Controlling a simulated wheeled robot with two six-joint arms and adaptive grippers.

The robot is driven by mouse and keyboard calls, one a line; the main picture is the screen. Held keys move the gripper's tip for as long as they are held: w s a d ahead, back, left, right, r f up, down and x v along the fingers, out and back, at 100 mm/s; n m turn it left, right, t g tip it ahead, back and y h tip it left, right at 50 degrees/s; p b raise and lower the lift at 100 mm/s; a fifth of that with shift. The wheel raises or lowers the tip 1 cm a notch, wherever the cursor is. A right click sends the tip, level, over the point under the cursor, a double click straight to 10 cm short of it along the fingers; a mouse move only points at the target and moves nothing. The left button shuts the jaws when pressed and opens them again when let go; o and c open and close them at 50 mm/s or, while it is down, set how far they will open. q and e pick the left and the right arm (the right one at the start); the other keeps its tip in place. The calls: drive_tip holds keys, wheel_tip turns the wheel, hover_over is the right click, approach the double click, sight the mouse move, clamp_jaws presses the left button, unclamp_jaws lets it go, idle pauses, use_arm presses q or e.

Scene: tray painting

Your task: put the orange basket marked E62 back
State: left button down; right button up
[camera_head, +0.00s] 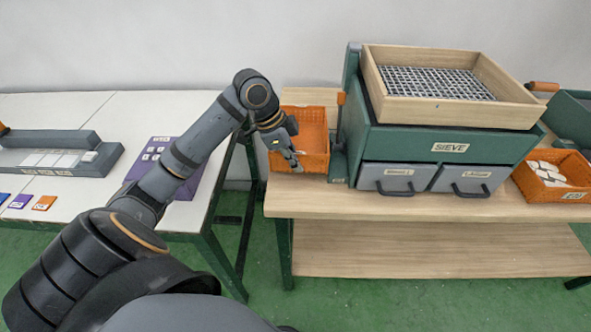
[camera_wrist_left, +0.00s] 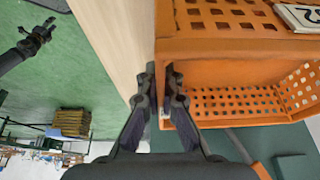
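An empty orange basket (camera_head: 312,120) with perforated walls sits on the wooden bench, left of the green sieve box. In the left wrist view the basket (camera_wrist_left: 225,50) fills the upper right, with a white plate (camera_wrist_left: 300,16) on one side; only part of its marking shows, ending in what looks like a 2. My left gripper (camera_head: 294,160) is at the basket's near left side. In the left wrist view its fingers (camera_wrist_left: 160,88) are close together on either side of the basket's wall, one inside, one outside.
The green sieve box (camera_head: 400,142) with a wooden sieve tray (camera_head: 510,110) stands right beside the basket. A second orange basket (camera_head: 528,185) holding white pieces is at the right. The bench front (camera_head: 380,206) is clear. A white table (camera_head: 60,110) stands left, across a gap.

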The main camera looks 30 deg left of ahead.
use_arm(q)
wheel_tip(320, 180, down, 3)
drive_tip(key=shift+f, duration=0.1)
drive_tip(key=c, duration=2)
unclamp_jaws()
drive_tip(key=shift+f, duration=0.1)
drive_tip(key=o, duration=0.5)
use_arm(e)
drive_tip(key=shift+w+f, duration=0.2)
drive_tip(key=shift+w, duration=0.05)
